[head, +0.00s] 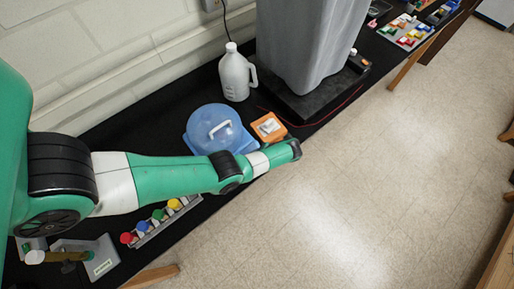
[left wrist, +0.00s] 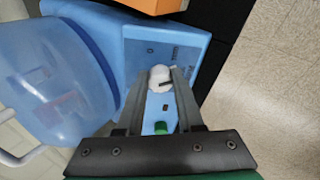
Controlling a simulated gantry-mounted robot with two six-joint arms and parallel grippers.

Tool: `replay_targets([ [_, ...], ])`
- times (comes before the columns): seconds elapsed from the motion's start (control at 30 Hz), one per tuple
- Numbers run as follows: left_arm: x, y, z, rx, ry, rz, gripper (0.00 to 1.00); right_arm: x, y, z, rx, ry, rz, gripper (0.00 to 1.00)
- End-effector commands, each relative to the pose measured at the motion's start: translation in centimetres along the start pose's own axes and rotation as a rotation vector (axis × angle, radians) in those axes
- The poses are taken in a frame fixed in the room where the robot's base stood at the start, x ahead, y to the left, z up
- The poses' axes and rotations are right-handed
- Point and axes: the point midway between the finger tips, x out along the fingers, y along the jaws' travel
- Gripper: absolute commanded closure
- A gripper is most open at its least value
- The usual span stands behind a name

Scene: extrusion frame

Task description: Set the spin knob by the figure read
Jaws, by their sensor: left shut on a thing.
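The blue machine (head: 190,139) with a clear domed lid (head: 215,125) stands on the black bench; my arm covers its front. In the left wrist view its blue panel (left wrist: 140,52) carries a round white knob (left wrist: 159,76), small dark labels too small to read, and a green button (left wrist: 161,128) nearer my gripper's base. My left gripper (left wrist: 160,80) is shut on the white knob, one finger on either side. In the head view its fingers are hidden behind my arm. My right gripper is not in view. No readable figure shows.
An orange box-like device (head: 269,127) stands close beside the machine. A white jug (head: 236,74) and a tall grey bin-like body (head: 305,45) are behind. A rack with coloured knobs (head: 160,215) is on the near bench. The floor at right is clear.

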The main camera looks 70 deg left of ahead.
Motion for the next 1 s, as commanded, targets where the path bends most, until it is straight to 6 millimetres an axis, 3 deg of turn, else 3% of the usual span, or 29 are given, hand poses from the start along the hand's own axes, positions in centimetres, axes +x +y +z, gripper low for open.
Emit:
replay_targets([
  [1.0, -0.08, -0.42, -0.24, 0.951, 0.000, 0.161, 1.00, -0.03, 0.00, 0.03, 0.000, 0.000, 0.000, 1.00],
])
